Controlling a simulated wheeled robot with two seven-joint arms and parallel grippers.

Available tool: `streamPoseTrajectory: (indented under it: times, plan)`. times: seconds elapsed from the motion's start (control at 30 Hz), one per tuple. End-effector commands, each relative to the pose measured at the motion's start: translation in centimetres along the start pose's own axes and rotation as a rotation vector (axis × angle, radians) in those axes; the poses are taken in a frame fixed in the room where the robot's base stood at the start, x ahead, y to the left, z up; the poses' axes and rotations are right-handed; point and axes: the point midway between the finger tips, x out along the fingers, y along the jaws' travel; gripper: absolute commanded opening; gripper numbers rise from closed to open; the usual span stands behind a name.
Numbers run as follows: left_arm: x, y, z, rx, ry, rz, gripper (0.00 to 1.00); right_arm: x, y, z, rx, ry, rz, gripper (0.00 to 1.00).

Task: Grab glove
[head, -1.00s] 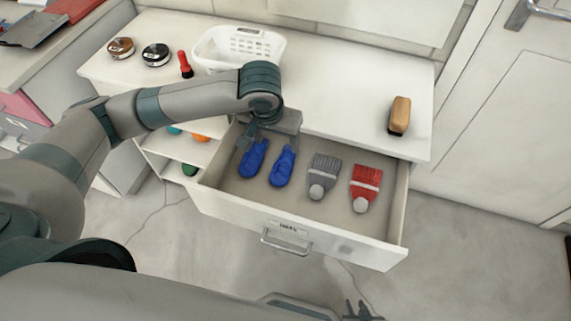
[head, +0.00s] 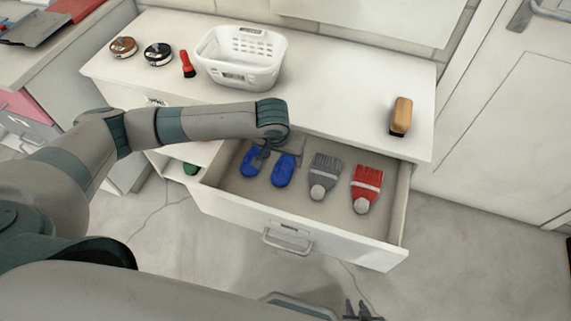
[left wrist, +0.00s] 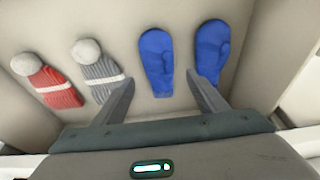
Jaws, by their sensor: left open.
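Two blue gloves lie side by side in the open drawer, the left one (head: 249,163) and the right one (head: 284,170). In the left wrist view they show at upper middle, one (left wrist: 155,62) and the other (left wrist: 212,48). My left gripper (head: 270,152) is over the gloves and partly hides the left one in the head view. In the left wrist view my left gripper (left wrist: 160,79) is open and empty, its fingers spread on either side of the nearer-middle glove's lower end. My right gripper (head: 361,312) shows only partly at the bottom edge.
A grey knit hat (head: 323,175) and a red knit hat (head: 367,187) lie right of the gloves. The drawer's front wall (head: 300,232) and sides surround them. The countertop above holds a white basket (head: 240,72) and a brush (head: 400,116).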

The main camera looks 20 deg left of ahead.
Motion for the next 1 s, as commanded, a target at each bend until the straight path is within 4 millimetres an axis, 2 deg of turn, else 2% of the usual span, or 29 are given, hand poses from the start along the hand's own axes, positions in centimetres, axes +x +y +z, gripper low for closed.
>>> streamPoseTrajectory:
  times: [0.47, 0.57, 0.83, 1.0]
  plan:
    - [0.6, 0.0, 0.0, 0.000, 0.000, -0.001, 0.66, 0.0, 0.0, -0.1, -0.001, 0.002, -0.001, 0.28]
    - [1.3, 0.0, 0.0, 0.000, 0.000, -0.001, 0.66, -0.1, -0.1, -0.4, -0.001, 0.010, -0.001, 0.28]
    - [4.6, 0.1, 0.2, 0.000, -0.001, -0.002, 0.66, -0.1, -0.5, -1.2, -0.002, 0.046, -0.006, 0.28]
    - [5.6, 0.1, 0.2, 0.000, 0.000, -0.001, 0.66, 0.0, -0.6, -1.4, -0.001, 0.050, -0.008, 0.28]
